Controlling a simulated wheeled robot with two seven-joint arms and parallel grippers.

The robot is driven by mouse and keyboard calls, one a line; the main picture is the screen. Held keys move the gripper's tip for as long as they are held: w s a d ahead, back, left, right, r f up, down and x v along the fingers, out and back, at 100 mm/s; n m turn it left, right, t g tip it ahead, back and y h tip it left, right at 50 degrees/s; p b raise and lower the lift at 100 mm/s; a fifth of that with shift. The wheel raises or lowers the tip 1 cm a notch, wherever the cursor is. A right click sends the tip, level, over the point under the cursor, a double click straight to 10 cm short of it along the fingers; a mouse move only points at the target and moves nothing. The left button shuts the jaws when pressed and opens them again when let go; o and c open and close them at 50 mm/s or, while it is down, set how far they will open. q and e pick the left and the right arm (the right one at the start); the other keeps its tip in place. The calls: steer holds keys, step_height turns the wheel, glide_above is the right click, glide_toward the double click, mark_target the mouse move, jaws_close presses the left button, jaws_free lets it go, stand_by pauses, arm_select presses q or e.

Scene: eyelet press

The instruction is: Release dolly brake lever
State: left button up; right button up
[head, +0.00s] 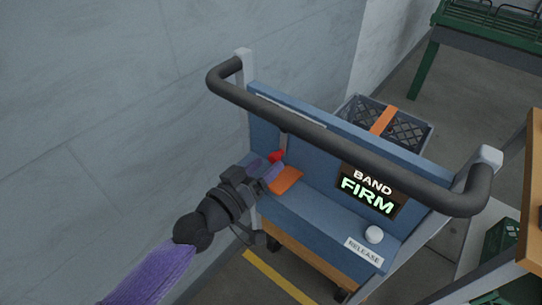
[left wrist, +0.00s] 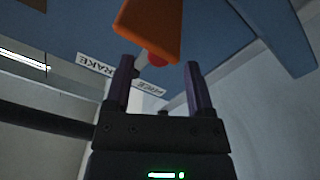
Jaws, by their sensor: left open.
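The dolly (head: 320,215) is a blue-panelled cart with a dark push handle (head: 330,142). A lever with a red knob (head: 277,156) on a pale stem stands at the left of its panel, beside an orange plate (head: 286,180). My left gripper (head: 268,170) is open, just below and left of the knob. In the left wrist view the red knob (left wrist: 157,61) shows between the two fingertips (left wrist: 160,66), partly hidden by the orange plate (left wrist: 148,30). I cannot tell whether a finger touches it. My right gripper is not in view.
A display (head: 372,188) reads "BAND FIRM". A white knob (head: 374,234) sits by a "RELEASE" label (head: 364,250). A grey crate (head: 405,130) with an orange strap is behind the panel. The wall (head: 120,120) is close on the left; wooden shelving (head: 532,190) is at right.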

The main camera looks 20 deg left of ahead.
mark_target(271, 161)
arm_select(q)
steer(key=shift+x, duration=1.65)
jaws_close()
